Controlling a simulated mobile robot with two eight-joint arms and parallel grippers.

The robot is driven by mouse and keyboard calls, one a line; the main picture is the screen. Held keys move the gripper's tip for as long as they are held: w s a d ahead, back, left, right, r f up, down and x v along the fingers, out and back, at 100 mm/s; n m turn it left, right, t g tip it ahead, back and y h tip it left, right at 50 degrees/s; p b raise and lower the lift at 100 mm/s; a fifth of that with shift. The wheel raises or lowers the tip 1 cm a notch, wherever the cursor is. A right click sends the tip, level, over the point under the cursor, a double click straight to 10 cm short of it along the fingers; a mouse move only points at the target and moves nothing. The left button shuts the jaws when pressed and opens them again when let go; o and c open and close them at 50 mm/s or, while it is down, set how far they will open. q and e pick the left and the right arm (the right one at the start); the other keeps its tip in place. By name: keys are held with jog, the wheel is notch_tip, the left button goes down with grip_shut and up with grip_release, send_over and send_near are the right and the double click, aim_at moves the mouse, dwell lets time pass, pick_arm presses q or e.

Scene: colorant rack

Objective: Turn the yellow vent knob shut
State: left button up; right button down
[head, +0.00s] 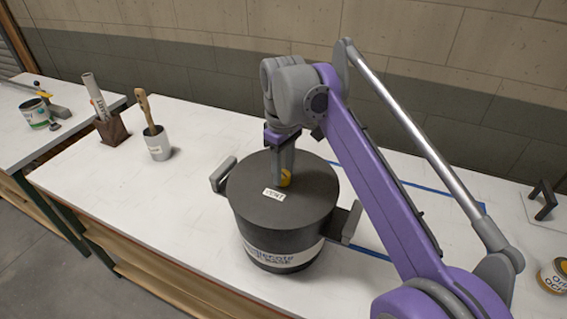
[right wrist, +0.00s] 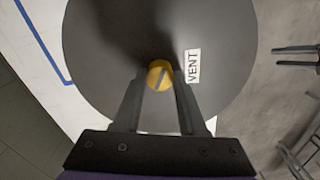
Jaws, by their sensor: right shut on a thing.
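The yellow vent knob (right wrist: 160,75) sits on the dark lid of a large pot (head: 262,207), beside a white label reading VENT (right wrist: 193,66). The knob shows a line or slot across its top. In the head view the knob (head: 285,178) is partly hidden behind my gripper. My right gripper (right wrist: 158,85) points down at the lid with its two fingers closed on the knob's sides. In the head view my right gripper (head: 283,168) comes down from above the pot. My left gripper is not in view.
The pot has grey side handles (head: 352,222) and stands on a white table (head: 190,200). A cup with a wooden-handled tool (head: 157,145) and a brown block (head: 112,131) stand at the left. A labelled can (head: 554,276) stands at the right edge. Blue tape lines mark the table behind the pot.

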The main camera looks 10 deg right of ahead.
aim_at(283, 174)
jog(key=m+p, duration=0.2)
jog(key=m, duration=0.4)
jog(key=shift+r+m, duration=0.1)
jog(key=shift+m, duration=0.2)
jog(key=m+p, duration=0.1)
jog(key=m, duration=0.2)
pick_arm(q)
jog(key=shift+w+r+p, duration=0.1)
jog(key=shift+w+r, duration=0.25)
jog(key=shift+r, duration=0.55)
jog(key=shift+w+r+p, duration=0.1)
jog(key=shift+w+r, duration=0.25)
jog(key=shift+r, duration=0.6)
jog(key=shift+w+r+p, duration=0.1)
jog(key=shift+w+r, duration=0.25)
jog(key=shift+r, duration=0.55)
pick_arm(e)
jog(key=shift+m, duration=1.5)
jog(key=shift+c, duration=2.3)
grip_release()
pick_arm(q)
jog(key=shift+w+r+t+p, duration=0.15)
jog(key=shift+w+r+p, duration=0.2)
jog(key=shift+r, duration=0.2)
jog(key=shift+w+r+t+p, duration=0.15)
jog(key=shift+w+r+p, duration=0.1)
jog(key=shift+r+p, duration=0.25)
pick_arm(e)
notch_tip(283, 174, up, 11)
jog(key=shift+f, duration=0.2)
